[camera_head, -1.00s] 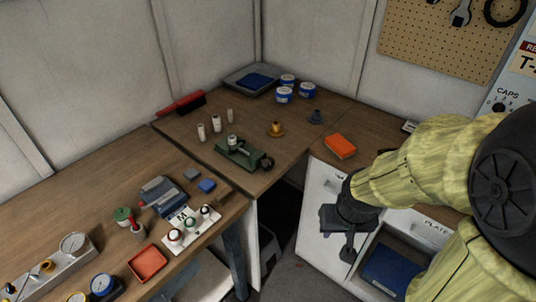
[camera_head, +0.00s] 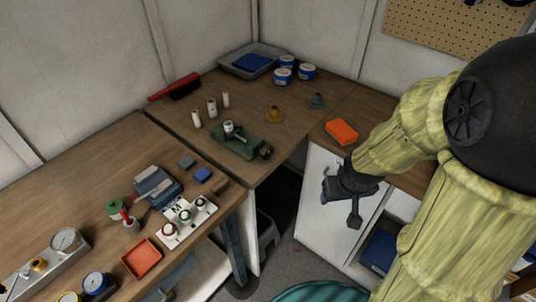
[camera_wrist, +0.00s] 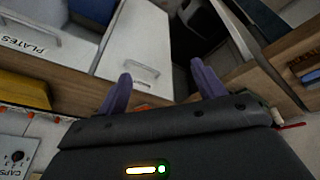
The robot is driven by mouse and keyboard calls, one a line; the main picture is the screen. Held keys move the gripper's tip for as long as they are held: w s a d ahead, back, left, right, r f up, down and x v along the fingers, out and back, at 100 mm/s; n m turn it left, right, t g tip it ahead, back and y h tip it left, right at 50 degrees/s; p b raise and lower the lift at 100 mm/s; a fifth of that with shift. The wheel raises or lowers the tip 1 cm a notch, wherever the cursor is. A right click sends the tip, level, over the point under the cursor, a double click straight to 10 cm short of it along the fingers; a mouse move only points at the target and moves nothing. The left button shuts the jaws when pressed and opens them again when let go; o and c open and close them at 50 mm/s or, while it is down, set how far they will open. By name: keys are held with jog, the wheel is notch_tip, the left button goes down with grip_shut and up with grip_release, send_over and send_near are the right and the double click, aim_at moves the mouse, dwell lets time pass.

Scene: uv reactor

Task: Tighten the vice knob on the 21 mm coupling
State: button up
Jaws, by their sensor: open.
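A green vice (camera_head: 238,143) stands on the wooden bench corner, with a pale cylindrical coupling (camera_head: 229,127) upright on it. Its dark knob (camera_head: 265,152) faces the bench's front edge on the right. Several pale cylinders, including one (camera_head: 212,108), stand behind the vice; I cannot read their sizes. My gripper (camera_head: 340,200) hangs in front of the white cabinet, to the right of and apart from the vice. In the wrist view its two purple fingers (camera_wrist: 162,90) are spread with nothing between them. The vice is not clearly visible there.
An orange block (camera_head: 341,132) lies on the right bench. Blue-and-white tubs (camera_head: 284,76) and a grey tray (camera_head: 236,66) stand at the back. A white stand with knobs (camera_head: 186,220) and a red tray (camera_head: 142,259) are on the left bench. A dark gap lies between cabinets.

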aim_at(269, 153)
jog(key=w+f+n+t+y+b, duration=0.25)
jog(key=w+f+n, duration=0.25)
jog(key=w+f, duration=0.45)
jog(key=w+a+n+t+y, duration=0.1)
jog(key=y, duration=0.3)
jog(key=a+n+t+y+b, duration=0.1)
jog(key=a+n+t+y, duration=0.1)
jog(key=y, duration=0.2)
jog(key=w+a+n+t+y+b, duration=0.1)
jog(key=a+y, duration=0.1)
jog(key=y, duration=0.2)
jog(key=shift+w+n+t, duration=0.3)
jog(key=shift+n+t, duration=0.05)
jog(key=shift+n, duration=0.05)
jog(key=shift+w, duration=0.15)
jog(key=p+x, duration=0.2)
jog(key=x, duration=1.5)
jog(key=shift+a+r, duration=0.1)
